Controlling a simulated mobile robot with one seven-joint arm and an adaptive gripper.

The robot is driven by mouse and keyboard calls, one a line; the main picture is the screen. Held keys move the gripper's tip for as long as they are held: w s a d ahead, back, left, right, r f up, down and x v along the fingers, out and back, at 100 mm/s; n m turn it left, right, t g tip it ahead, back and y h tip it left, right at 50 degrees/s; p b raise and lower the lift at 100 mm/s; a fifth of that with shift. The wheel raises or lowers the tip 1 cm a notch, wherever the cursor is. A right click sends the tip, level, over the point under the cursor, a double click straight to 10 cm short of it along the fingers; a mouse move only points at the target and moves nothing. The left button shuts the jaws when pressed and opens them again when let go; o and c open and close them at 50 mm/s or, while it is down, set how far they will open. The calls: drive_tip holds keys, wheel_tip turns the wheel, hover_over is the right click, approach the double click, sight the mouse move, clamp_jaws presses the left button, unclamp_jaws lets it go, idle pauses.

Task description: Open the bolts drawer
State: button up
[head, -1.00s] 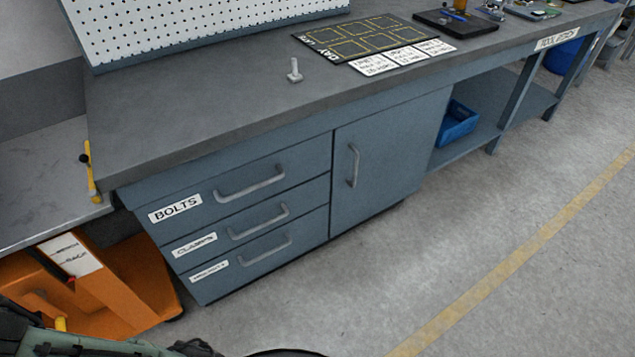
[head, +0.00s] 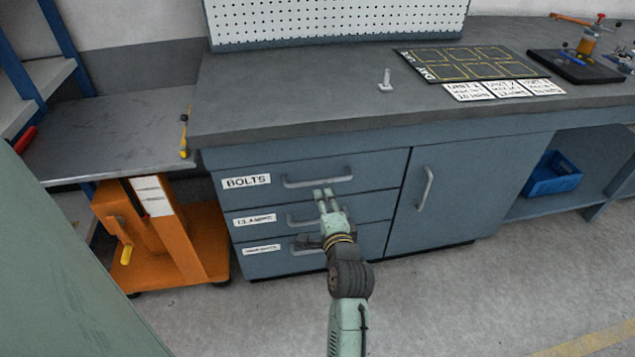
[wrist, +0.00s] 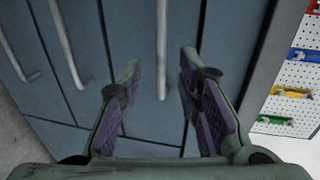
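The bolts drawer (head: 270,167) is the top one of three in the blue-grey bench. It is shut, with a white BOLTS label (head: 246,181) at its left and a grey bar handle (head: 318,182). My gripper (head: 326,194) is just below and in front of this handle in the head view. In the wrist view my gripper (wrist: 159,68) is open and empty, with the bolts handle (wrist: 162,45) showing between its two fingers. I cannot tell how far the handle lies beyond the fingertips.
The clamps drawer (head: 262,207) and a third drawer (head: 280,262) lie below, both shut. A cabinet door (head: 450,190) is at their right. An orange lift cart (head: 205,245) stands left. A bolt-like piece (head: 386,80) stands on the worktop (head: 290,90).

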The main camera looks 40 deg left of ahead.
sight(317, 183)
drive_tip(key=p+x, duration=0.1)
drive_tip(key=x, duration=0.9)
drive_tip(key=shift+w+a+r, duration=0.1)
drive_tip(key=shift+w+a, duration=0.05)
drive_tip(key=shift+a, duration=0.05)
clamp_jaws()
idle(0.5)
